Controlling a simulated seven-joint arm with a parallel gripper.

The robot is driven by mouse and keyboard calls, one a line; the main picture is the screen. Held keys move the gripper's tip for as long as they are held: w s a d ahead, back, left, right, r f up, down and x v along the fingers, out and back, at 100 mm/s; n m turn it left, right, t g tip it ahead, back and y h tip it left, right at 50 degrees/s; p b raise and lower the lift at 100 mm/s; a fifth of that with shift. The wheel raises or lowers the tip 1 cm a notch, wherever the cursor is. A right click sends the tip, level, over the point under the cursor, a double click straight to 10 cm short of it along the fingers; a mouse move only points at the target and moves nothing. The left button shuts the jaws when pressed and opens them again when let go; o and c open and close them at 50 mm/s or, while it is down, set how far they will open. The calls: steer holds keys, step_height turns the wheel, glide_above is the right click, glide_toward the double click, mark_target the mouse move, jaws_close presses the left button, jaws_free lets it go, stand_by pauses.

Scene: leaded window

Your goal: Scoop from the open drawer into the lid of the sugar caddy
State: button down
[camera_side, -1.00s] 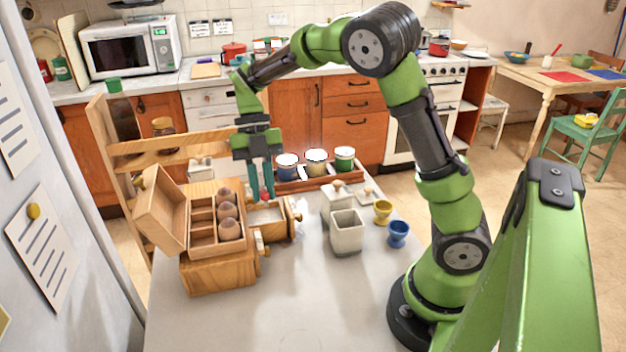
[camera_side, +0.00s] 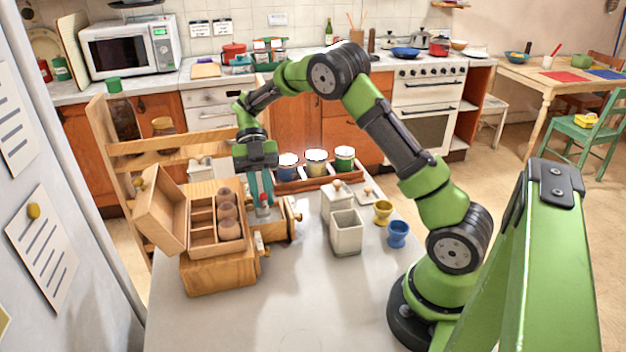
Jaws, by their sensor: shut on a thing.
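The open drawer (camera_side: 288,232) sticks out to the right from a wooden box, with pale contents inside. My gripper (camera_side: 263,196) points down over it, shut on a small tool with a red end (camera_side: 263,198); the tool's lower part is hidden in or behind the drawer. An open, pale square caddy (camera_side: 346,234) stands on the table to the right. A similar pale jar (camera_side: 337,201) with a knobbed top stands behind it. A small pale lid with a knob (camera_side: 367,196) lies beside that jar. I cannot tell which vessel is the sugar caddy.
The wooden box (camera_side: 220,275) has a compartment tray with brown balls (camera_side: 228,229) and a tilted wooden drawer or lid (camera_side: 160,212) at left. A tray (camera_side: 318,183) holds several cups behind. Yellow (camera_side: 383,212) and blue (camera_side: 398,234) cups stand at right. The front table is clear.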

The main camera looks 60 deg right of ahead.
mark_target(264, 193)
steer(key=shift+f, duration=1.95)
steer(key=shift+w+d, duration=0.55)
steer(key=shift+w, duration=0.05)
steer(key=shift+d, duration=0.1)
steer(key=shift+s+a+r+t+h, duration=0.2)
steer(key=shift+a+r+t+h, duration=0.1)
steer(key=shift+r, duration=0.35)
steer(key=shift+s+a+r+t+h, duration=0.15)
steer(key=shift+r+t+h, duration=0.15)
steer(key=shift+r, duration=0.3)
steer(key=shift+s+a+r+t+h, duration=0.65)
steer(key=shift+r+t+h, duration=0.15)
steer(key=shift+r, duration=0.1)
steer(key=shift+s+a+r+t+h, duration=0.25)
steer(key=shift+a+t+h, duration=0.05)
steer(key=shift+t+h, duration=0.2)
steer(key=shift+s+a+r+t+h, duration=0.25)
steer(key=shift+s+t+h, duration=0.05)
steer(key=shift+t+h, duration=0.3)
steer(key=shift+s+a+r+t+h, duration=0.2)
steer(key=shift+s+a+t+h, duration=0.1)
steer(key=shift+t+h, duration=0.3)
